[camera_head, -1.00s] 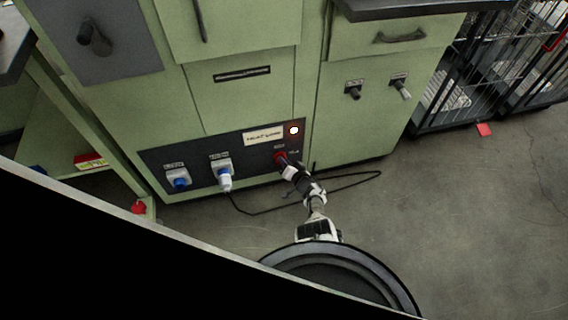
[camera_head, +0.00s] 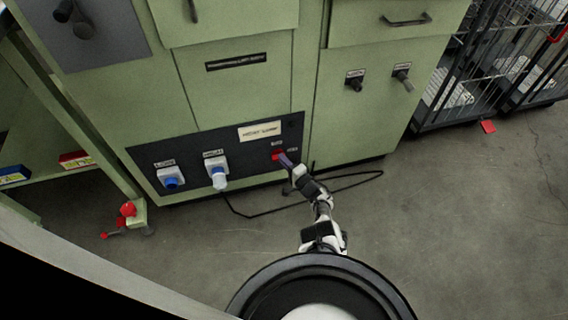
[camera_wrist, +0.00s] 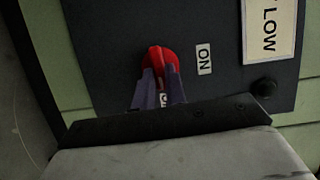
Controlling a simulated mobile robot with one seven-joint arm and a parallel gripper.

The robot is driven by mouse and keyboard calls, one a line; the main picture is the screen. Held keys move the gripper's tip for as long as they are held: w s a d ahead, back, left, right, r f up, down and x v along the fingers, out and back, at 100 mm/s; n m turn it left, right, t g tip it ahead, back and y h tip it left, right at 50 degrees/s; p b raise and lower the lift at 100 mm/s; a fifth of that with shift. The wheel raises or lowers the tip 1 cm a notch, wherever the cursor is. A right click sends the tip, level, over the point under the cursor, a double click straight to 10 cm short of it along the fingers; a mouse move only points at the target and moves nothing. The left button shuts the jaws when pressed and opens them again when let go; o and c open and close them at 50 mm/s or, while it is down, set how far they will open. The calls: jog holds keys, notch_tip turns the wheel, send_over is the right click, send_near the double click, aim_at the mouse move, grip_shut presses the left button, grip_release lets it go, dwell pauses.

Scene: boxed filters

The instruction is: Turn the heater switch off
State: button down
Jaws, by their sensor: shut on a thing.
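The heater switch is a red knob (camera_head: 277,155) on the dark panel (camera_head: 238,160) low on the green cabinet. In the wrist view the red knob (camera_wrist: 161,62) sits beside an ON label (camera_wrist: 204,59). Another label below it is partly hidden behind the fingers. My gripper (camera_head: 285,158) reaches the knob from the lower right. In the wrist view my gripper's two purple-grey fingers (camera_wrist: 158,88) are shut on the knob, one on each side. The round indicator lamp (camera_wrist: 264,88) near the cream label looks dark.
Two white sockets with blue-ended fittings, left (camera_head: 171,177) and middle (camera_head: 215,170), sit left of the knob. A black cable (camera_head: 260,211) lies on the floor. Wire cages (camera_head: 480,70) stand at right.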

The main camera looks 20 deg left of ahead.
jog(key=shift+f+m, duration=0.1)
jog(key=shift+m, duration=0.2)
dwell(0.4)
jog(key=c, duration=1.4)
grip_release()
jog(key=shift+c, duration=0.2)
jog(key=p+v, duration=0.5)
jog(key=v, duration=0.8)
jog(key=shift+s+d, duration=0.2)
jog(key=shift+d, duration=0.15)
jog(key=shift+f, duration=0.15)
